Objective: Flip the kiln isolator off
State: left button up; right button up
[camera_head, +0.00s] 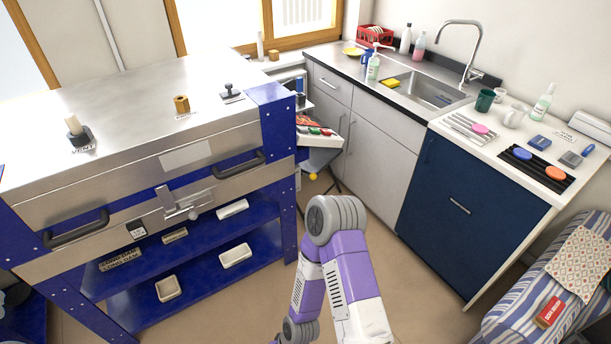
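The fusing kiln (190,155) is a large steel box on a blue stand, filling the left half of the head view. Its lid is down. On its top stand a small black lever-like part (231,91), a brass hex piece (181,104) and a pale peg on a dark base (77,132). One purple and white arm of mine (345,265) rises at bottom centre. Neither gripper shows.
The kiln front has two dark handles (239,165) and a central latch (180,205). White trays (235,255) sit on the blue shelf below. A sink counter (400,85) and blue cabinet (455,190) stand right. Open floor lies between.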

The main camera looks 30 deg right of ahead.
aim_at(312, 176)
jog(key=z, duration=0.15)
jog(key=i, duration=0.65)
jog(key=z, duration=1.2)
jog(key=i, duration=0.75)
jog(key=z, duration=0.9)
